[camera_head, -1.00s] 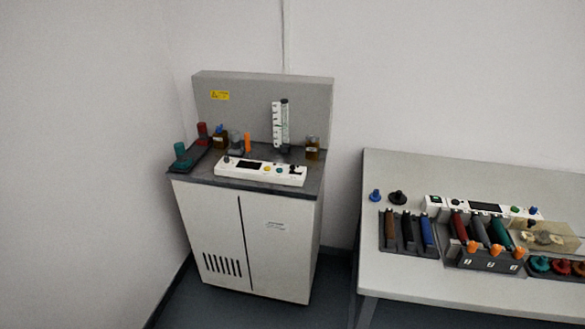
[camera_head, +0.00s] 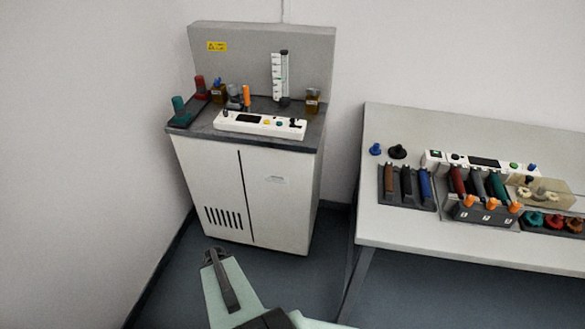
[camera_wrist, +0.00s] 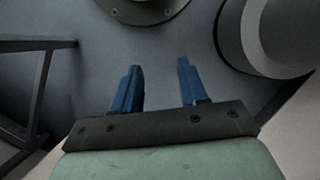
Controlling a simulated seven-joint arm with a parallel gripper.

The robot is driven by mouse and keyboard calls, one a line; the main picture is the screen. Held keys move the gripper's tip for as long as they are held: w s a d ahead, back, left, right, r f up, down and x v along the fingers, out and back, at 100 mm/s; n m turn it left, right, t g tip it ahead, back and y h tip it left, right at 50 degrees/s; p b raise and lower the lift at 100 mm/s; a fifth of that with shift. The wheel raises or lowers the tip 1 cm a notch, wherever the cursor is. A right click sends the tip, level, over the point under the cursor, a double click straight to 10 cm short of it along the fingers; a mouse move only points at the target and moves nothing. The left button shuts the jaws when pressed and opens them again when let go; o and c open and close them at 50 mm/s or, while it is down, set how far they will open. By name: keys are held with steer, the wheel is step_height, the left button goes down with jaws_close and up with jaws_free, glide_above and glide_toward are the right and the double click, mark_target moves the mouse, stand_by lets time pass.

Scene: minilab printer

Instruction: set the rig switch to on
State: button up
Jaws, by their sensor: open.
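A white control strip (camera_head: 260,123) with a dark display and small knobs lies on top of the cabinet's dark worktop. A small black control (camera_head: 296,123) stands at its right end; its setting is too small to read. A second white strip (camera_head: 455,159) with a display and a green-lit control (camera_head: 434,155) lies on the right table. I cannot tell which control is the rig switch. My gripper (camera_wrist: 159,64) has two blue fingers, apart and empty, over the grey floor in the wrist view. It is far from both strips.
The grey cabinet (camera_head: 240,185) has bottles, a graduated column (camera_head: 280,76) and coloured knobs on top. The right table (camera_head: 400,225) holds racks of coloured handles and orange knobs. Open floor (camera_head: 290,270) lies before the cabinet. In the wrist view, a cylinder (camera_wrist: 262,40) is at upper right.

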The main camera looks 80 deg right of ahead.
steer(key=s+d+r+m+t+h, duration=0.1)
steer(key=s+d+r+m+t, duration=0.25)
steer(key=d, duration=0.55)
steer(key=s+d+r+m+t, duration=0.1)
steer(key=s+d+r+m, duration=0.25)
steer(key=s+d, duration=0.4)
steer(key=s+d+r+m+t+h, duration=0.3)
steer(key=s+d+r+m, duration=0.15)
steer(key=d+r, duration=0.45)
steer(key=m+t+h, duration=0.8)
steer(key=m+h, duration=0.4)
steer(key=m, duration=1.2)
glide_toward(294, 121)
steer(key=shift+n, duration=0.25)
steer(key=x, duration=1.1)
jaws_close()
